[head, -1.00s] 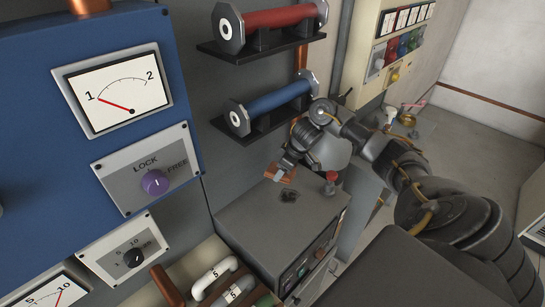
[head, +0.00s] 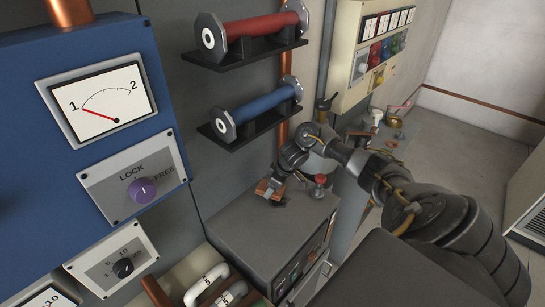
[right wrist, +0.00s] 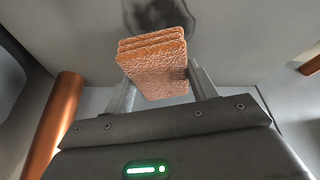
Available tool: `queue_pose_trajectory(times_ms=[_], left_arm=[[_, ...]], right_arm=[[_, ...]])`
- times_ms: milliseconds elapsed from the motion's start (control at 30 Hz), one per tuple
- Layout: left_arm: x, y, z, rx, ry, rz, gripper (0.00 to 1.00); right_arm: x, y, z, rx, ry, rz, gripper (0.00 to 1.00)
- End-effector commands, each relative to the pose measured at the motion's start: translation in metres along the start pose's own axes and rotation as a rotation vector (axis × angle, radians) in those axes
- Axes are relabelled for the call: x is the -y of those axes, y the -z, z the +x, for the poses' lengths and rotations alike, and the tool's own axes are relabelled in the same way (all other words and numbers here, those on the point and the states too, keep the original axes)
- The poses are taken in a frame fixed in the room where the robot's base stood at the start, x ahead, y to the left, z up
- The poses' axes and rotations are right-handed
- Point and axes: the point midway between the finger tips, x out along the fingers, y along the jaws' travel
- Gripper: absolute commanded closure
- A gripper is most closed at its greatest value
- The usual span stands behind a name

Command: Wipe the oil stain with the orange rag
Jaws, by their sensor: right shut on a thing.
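The orange rag (head: 264,188) is a folded, textured pad held over the top of a grey cabinet (head: 240,226). My right gripper (head: 275,184) is shut on it. In the right wrist view the rag (right wrist: 153,68) sits between the two fingers (right wrist: 155,90). The oil stain (right wrist: 160,12) is a dark patch on the grey cabinet top, just beyond the rag in that view. In the head view the stain (head: 279,199) is partly hidden beside the gripper. I cannot tell whether the rag touches the surface. My left gripper is out of view.
A blue cylinder (head: 262,104) and a red cylinder (head: 262,24) sit on wall shelves above. A copper pipe (right wrist: 52,125) runs close left of the gripper in the wrist view. White pipes (head: 207,284) lie in front.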

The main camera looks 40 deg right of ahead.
Motion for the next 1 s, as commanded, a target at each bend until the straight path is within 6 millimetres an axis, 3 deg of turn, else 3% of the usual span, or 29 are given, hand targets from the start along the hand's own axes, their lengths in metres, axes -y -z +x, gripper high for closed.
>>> queue_pose_trajectory(times_ms=[1000], left_arm=[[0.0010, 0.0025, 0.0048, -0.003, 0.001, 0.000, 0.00]], right_arm=[[0.0001, -0.0037, 0.0079, 0.001, 0.000, 0.001, 0.64]])
